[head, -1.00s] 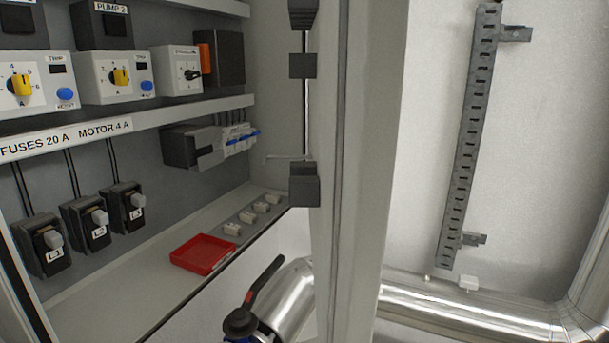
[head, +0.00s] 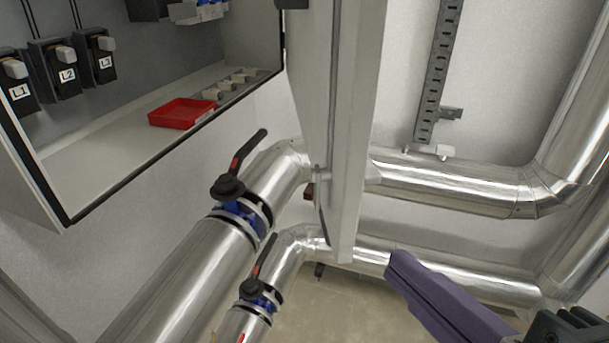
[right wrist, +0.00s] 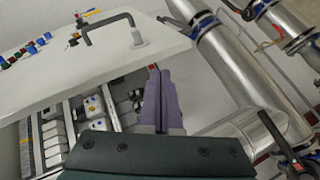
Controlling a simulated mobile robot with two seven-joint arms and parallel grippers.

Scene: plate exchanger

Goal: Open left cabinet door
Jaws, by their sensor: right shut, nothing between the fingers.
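An open cabinet door (head: 345,110) stands nearly edge-on right of the open cabinet (head: 85,180) in the head view. I cannot tell whether it is the left door. In the right wrist view a pale door panel (right wrist: 70,75) with a black handle (right wrist: 105,24) and coloured buttons spans the upper left, with cabinet fittings showing below it. My right gripper (head: 396,263) is right of the door's lower end in the head view, apart from it in the picture. Its purple fingers (right wrist: 159,75) are shut and empty. My left gripper is out of view.
Silver pipes (head: 450,190) run behind and below the door. Valves with black levers (head: 230,190) stand below the cabinet. A red tray (head: 182,113) lies on the cabinet floor. A slotted metal rail (head: 437,75) is on the wall.

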